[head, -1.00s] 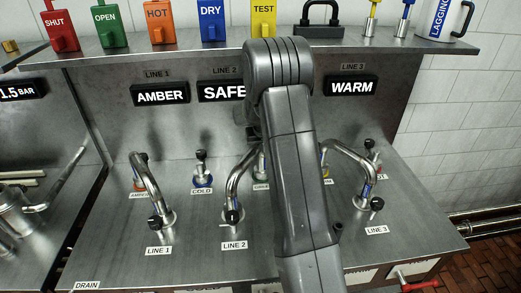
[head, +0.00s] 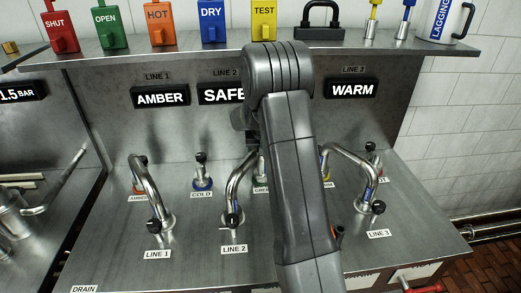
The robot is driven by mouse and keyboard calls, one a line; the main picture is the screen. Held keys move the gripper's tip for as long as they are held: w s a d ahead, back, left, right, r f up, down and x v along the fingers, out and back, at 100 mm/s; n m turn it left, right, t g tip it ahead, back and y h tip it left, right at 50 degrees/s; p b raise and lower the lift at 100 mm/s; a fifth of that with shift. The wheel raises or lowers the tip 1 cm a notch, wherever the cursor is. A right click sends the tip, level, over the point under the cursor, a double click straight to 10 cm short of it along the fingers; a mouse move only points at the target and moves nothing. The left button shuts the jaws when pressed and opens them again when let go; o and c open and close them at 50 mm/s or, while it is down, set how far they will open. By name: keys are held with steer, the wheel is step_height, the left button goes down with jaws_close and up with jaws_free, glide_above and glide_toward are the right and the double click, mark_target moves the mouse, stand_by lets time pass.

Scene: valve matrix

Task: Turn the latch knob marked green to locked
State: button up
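The green-marked latch knob (head: 261,165) stands on the steel deck at the back middle, with a green collar (head: 262,184) and a label partly reading "GREEN". My arm crosses in front of it and covers its right side. Which way the knob is turned cannot be told. My gripper's fingers are not visible; only my arm and a dark part near its wrist show, just above and left of the knob. Whether anything touches the knob is hidden.
Curved steel spouts at Line 1 (head: 152,190), Line 2 (head: 236,185) and Line 3 (head: 352,165) rise around the deck. The cold knob (head: 202,172) stands left of the green one. A shelf (head: 230,55) above carries coloured tags and a padlock (head: 320,22).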

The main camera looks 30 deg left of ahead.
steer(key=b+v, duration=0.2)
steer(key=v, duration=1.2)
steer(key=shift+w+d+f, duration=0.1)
